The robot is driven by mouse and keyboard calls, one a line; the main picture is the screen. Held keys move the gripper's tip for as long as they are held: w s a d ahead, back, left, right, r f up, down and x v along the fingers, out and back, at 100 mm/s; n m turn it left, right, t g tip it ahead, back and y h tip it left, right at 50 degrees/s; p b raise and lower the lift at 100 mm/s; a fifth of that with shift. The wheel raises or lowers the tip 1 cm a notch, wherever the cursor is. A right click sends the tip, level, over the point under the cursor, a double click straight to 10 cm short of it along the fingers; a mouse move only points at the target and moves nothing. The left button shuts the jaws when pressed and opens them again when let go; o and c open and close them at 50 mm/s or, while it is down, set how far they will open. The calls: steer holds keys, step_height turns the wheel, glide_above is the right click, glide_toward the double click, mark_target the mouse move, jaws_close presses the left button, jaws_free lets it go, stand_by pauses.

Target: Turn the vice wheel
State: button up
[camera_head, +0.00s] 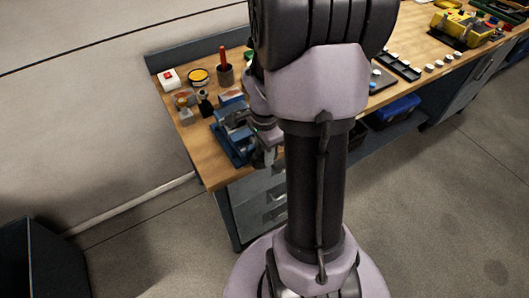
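A blue vice (232,136) stands at the near left corner of the wooden workbench (213,174). Its right side is partly covered by my arm, and I cannot make out its wheel clearly. My gripper (266,158) is beside the vice on its right, pointing down near the bench's front edge. It is small and dark here. I cannot tell whether its fingers are open or shut, or whether they touch the vice or its wheel.
Behind the vice are a white box with a red top (170,79), a yellow round tin (199,76) and a brown cup (224,75) holding a red tool. Drawers (262,205) are below. A dark bin (40,262) stands at lower left. The floor at right is clear.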

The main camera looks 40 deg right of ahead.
steer(key=shift+c, duration=0.4)
jaws_close()
steer(key=shift+r, duration=0.1)
steer(key=y+p, duration=0.2)
steer(key=shift+s+d+t+y, duration=0.1)
steer(key=shift+d+t+y, duration=0.2)
steer(key=shift+d+y, duration=0.1)
steer(key=y+p, duration=0.2)
steer(key=y, duration=0.1)
steer(key=t+y+p, duration=0.1)
steer(key=shift+d+f, duration=0.2)
steer(key=shift+d, duration=0.1)
steer(key=y, duration=0.2)
steer(key=y+p, duration=0.1)
steer(key=shift+s+d+f+t, duration=0.1)
steer(key=shift+d+f+t, duration=0.15)
steer(key=shift+t, duration=0.15)
steer(key=shift+f+t+y, duration=0.2)
steer(key=shift+t+y, duration=0.05)
steer(key=shift+y, duration=0.7)
steer(key=shift+f+t+y, duration=0.15)
steer(key=shift+t+y, duration=0.1)
steer(key=shift+y, duration=0.7)
